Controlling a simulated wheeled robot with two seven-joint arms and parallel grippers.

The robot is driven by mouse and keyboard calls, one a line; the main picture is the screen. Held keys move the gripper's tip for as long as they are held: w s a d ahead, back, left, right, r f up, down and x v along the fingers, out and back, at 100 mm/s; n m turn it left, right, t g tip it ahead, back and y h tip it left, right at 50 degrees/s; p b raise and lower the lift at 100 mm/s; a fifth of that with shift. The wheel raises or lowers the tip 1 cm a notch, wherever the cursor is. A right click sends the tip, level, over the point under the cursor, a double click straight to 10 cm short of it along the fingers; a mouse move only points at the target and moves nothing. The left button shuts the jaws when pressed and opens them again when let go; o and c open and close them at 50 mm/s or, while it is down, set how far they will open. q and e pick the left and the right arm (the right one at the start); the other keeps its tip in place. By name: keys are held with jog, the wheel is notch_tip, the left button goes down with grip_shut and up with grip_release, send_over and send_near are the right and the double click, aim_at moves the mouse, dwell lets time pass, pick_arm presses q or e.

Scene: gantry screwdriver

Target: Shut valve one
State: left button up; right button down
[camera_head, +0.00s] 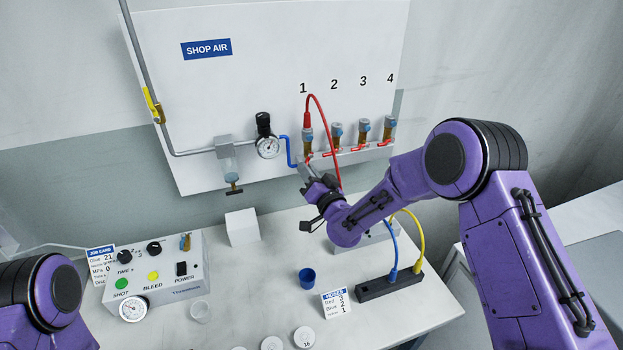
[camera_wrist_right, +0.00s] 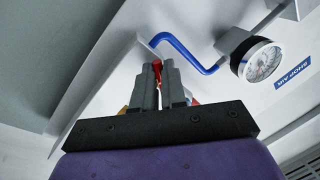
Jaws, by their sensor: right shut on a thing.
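Valve one is the brass-coloured valve (camera_head: 307,148) under the number 1 on the white panel, with a red hose plugged into its top. My right gripper (camera_head: 306,174) reaches up to it from below. In the right wrist view the two grey fingers (camera_wrist_right: 159,88) are shut on a red part, the valve one handle (camera_wrist_right: 158,69). Most of that handle is hidden by the fingers, so its exact angle cannot be told. My left gripper is out of view; only part of my left arm shows at the lower left.
Valves two (camera_head: 336,135), three (camera_head: 363,132) and four (camera_head: 389,127) stand close to the right, with red handles. A blue tube (camera_head: 289,150) and a pressure gauge (camera_head: 268,147) are at left. The red hose (camera_head: 331,130) loops down near my right gripper. A control box (camera_head: 155,270) stands on the table.

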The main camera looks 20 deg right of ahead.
jog(key=shift+a+r+m+t+h+b, duration=0.4)
jog(key=shift+m+b, duration=0.6)
jog(key=shift+m, duration=1.1)
jog(key=shift+a+r+m+t+h+b, duration=0.2)
jog(key=shift+r+m+h+b, duration=0.6)
jog(key=shift+m, duration=1.3)
jog(key=shift+a+r+m+t+h+b, duration=0.1)
jog(key=shift+a+r+m+h+b, duration=0.25)
jog(key=shift+m+b, duration=1.3)
jog(key=shift+r+m+p, duration=0.1)
jog(key=shift+m+p, duration=0.35)
jog(key=shift+m, duration=0.2)
jog(key=c, duration=1.2)
grip_release()
